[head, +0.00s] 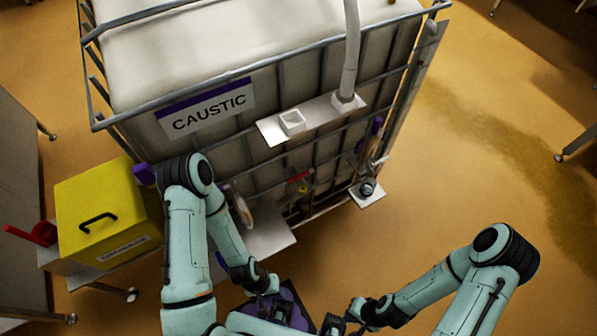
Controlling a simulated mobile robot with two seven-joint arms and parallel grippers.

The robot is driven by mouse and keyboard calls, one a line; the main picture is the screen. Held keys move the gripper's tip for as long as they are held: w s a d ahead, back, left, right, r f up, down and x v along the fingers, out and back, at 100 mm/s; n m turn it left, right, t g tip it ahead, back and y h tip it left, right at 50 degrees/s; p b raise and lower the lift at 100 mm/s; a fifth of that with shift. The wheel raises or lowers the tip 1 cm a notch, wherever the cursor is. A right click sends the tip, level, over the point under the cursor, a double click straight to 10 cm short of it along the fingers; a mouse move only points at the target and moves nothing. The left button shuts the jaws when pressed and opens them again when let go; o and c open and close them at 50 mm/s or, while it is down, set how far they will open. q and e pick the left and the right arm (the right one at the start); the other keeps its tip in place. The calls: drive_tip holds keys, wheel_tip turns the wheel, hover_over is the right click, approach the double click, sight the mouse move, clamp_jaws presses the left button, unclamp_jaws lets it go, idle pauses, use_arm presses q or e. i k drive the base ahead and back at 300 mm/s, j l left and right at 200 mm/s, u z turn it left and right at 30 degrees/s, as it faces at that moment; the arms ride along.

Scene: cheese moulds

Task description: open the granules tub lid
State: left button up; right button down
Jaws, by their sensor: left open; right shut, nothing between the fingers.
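The yellow granules tub (150,220) stands at the left, beside the big caustic tank. Its flat yellow lid (100,190) looks shut, with a black handle (98,221) on top near the front edge. The label on its front is too small to read surely. My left arm bends up beside the tub and hides part of its right side. My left gripper (266,284) is folded back low in the middle, apart from the tub, open; its fingers are hard to make out. My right gripper (333,324) is at the bottom middle, shut and empty, far from the tub.
The caged caustic tank (200,65) fills the upper middle, with small shelves (310,117) and a pipe (349,50) on its front. A red scoop-like thing (40,233) lies left of the tub. A grey cabinet (18,180) stands far left. The floor at right is open.

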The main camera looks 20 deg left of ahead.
sight(93, 206)
drive_tip(key=j+u, duration=0.15)
drive_tip(key=u, duration=2.3)
drive_tip(key=i+j, duration=0.1)
drive_tip(key=j, duration=0.15)
drive_tip(key=i+j, duration=0.1)
drive_tip(key=j, duration=0.15)
